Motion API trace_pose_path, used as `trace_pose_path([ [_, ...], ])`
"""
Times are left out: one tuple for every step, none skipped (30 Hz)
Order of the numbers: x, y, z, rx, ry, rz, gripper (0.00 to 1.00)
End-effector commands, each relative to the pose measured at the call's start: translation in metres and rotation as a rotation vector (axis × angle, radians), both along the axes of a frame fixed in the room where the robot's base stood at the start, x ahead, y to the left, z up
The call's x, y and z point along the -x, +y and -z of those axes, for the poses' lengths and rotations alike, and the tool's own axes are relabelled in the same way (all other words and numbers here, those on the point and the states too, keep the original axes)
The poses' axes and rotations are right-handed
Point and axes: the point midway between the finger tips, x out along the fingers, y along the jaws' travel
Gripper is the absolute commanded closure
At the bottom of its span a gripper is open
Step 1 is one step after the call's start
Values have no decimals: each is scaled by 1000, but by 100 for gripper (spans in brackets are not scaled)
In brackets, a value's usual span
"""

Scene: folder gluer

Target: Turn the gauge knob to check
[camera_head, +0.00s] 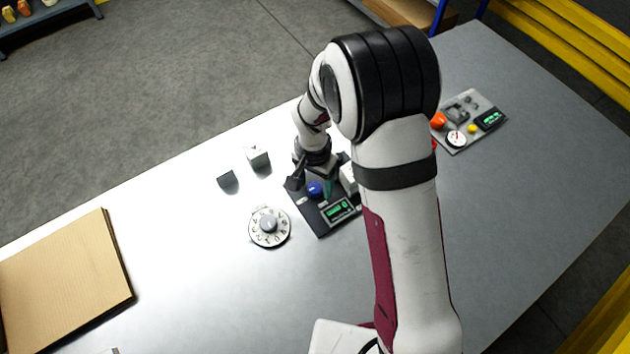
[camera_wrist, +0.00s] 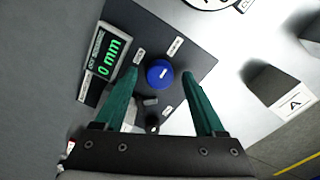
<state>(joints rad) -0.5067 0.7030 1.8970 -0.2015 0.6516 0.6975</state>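The gauge knob is a round blue knob (camera_wrist: 159,73) with a small white mark, on a dark gauge plate (camera_wrist: 185,40). It also shows in the head view (camera_head: 315,189), just in front of my gripper. The gauge's display (camera_wrist: 106,52) reads "0 mm" in green; it also shows in the head view (camera_head: 338,211). My gripper (camera_wrist: 160,76) is open, its two green fingers on either side of the knob in the wrist view. I cannot tell whether either finger touches the knob. Small dark and grey parts of the gauge (camera_wrist: 148,108) lie between the fingers.
Two small blocks (camera_head: 228,181) (camera_head: 258,157) stand behind the dial. A cardboard sheet (camera_head: 65,285) lies at the left. The front tabletop is clear.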

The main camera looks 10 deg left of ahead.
Motion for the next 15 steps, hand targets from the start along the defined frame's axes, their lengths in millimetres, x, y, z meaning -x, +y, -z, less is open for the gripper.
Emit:
trace_pose_path([
  [0,0,0,0,0,0,28],
  [0,0,0,0,0,0,28],
  [0,0,0,0,0,0,28],
  [0,0,0,0,0,-1,28],
  [0,0,-1,0,0,-1,28],
  [0,0,-4,0,-1,-1,28],
  [0,0,-7,0,0,0,28],
  [-1,1,-12,-1,-3,-1,28],
  [-1,1,-20,-1,-3,-1,28],
  [-1,1,-27,-2,-5,-2,28],
  [-1,2,-36,-3,-5,-1,28],
  [-2,2,-49,-3,-6,-1,28],
  [-2,2,-59,-4,-7,-1,28],
  [-2,3,-69,-3,-6,-1,28],
  [-2,3,-83,-3,-6,-1,28],
])
